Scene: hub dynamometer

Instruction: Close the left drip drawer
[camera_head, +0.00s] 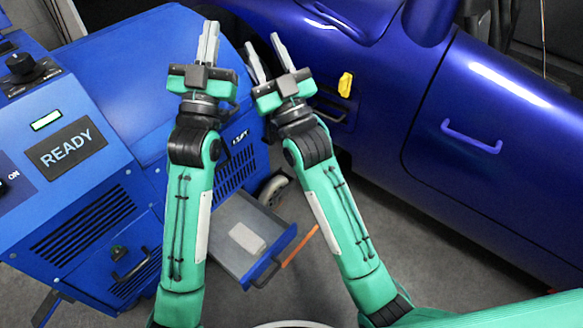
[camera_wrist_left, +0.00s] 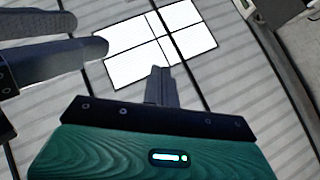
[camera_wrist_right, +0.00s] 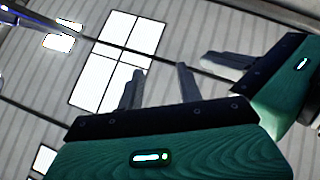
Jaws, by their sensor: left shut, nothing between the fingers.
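An open drawer (camera_head: 217,256) stands out low from the blue machine in the head view, between my two arms. It has a grey floor, a blue front and a dark handle (camera_head: 266,272). A pale block (camera_head: 247,238) lies in it. My left forearm hides its left part, and I cannot tell from a label whether it is the left drip drawer. My left gripper (camera_head: 209,42) is shut and empty, raised above and beyond the drawer. My right gripper (camera_head: 268,58) is open and empty beside it, also away from the drawer.
The blue machine (camera_head: 110,190) with a READY screen (camera_head: 66,150) fills the left. A blue car (camera_head: 490,130) with a yellow piece (camera_head: 345,84) stands at the right. An orange strip (camera_head: 301,246) is beside the drawer front.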

